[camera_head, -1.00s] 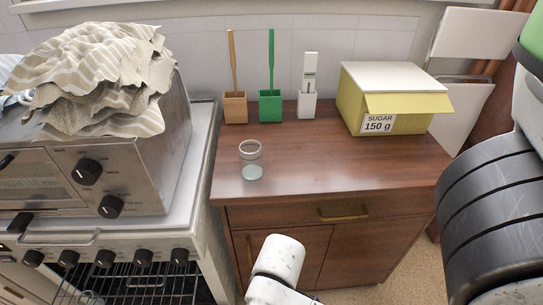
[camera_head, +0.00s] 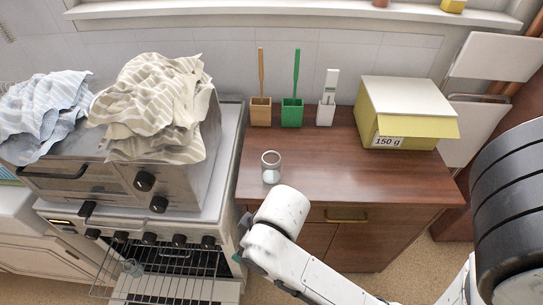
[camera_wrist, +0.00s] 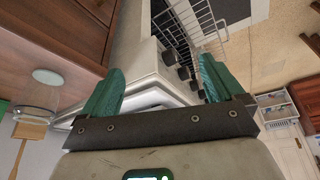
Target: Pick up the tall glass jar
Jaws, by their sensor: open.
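The clear glass jar (camera_head: 271,168) stands upright on the brown dresser top (camera_head: 345,180), near its front left part. In the wrist view a pale round jar end (camera_wrist: 47,77) and its see-through side show at the left. My gripper (camera_wrist: 160,70) has two green fingers spread wide with nothing between them. The jar is outside the fingers, off to the left of them in that view. In the head view my white wrist covers the dresser's front edge, just right of and below the jar. The fingers are mostly hidden there.
A brown holder (camera_head: 261,112), green holder (camera_head: 292,112) and white holder (camera_head: 326,112) stand behind the jar. A yellow sugar box (camera_head: 405,112) is at the back right. Left is the stove with a toaster oven (camera_head: 110,185) and cloths (camera_head: 155,100). An oven rack (camera_head: 165,270) sits below.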

